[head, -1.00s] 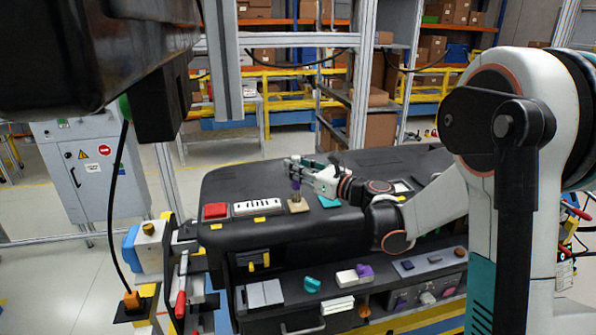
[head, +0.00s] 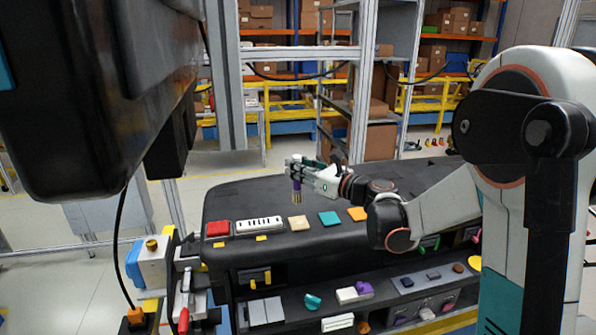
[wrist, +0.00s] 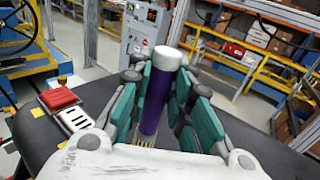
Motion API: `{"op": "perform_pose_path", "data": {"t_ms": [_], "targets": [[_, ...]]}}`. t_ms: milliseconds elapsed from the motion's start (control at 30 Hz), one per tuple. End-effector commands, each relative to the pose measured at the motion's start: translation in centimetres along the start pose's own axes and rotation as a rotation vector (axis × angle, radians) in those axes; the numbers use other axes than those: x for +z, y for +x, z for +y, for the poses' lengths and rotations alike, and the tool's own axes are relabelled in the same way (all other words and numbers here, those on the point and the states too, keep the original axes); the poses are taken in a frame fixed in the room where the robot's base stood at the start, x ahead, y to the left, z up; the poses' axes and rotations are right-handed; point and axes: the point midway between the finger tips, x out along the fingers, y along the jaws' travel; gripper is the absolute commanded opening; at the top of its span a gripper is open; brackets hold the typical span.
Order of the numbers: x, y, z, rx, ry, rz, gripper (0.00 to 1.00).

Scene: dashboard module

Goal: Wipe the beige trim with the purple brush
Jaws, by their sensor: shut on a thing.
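The purple brush (head: 297,187) hangs upright in my gripper (head: 299,168), bristles down. In the wrist view the purple handle (wrist: 154,103) with a pale top stands between the teal finger pads of my gripper (wrist: 158,95), which are shut on it. The beige trim (head: 298,222) is a flat square on top of the black dashboard (head: 262,204). The bristle tips appear a little above the trim, with a gap in the head view. In the wrist view the trim does not show.
A red block (head: 217,228) and a white slotted panel (head: 259,225) sit left of the trim. A teal square (head: 330,218) and an orange square (head: 357,214) lie to its right. A lower shelf holds several small parts, including a white and purple piece (head: 354,292).

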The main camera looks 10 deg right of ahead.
Motion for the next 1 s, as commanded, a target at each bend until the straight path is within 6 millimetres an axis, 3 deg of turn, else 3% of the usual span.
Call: {"op": "perform_pose_path", "data": {"t_ms": [267,667,1000], "targets": [[0.0,0.0,0.0,0.000,0.000,0.000,0.00],[2.9,0.0,0.0,0.000,0.000,0.000,0.00],[2.9,0.0,0.0,0.000,0.000,0.000,0.00]]}}
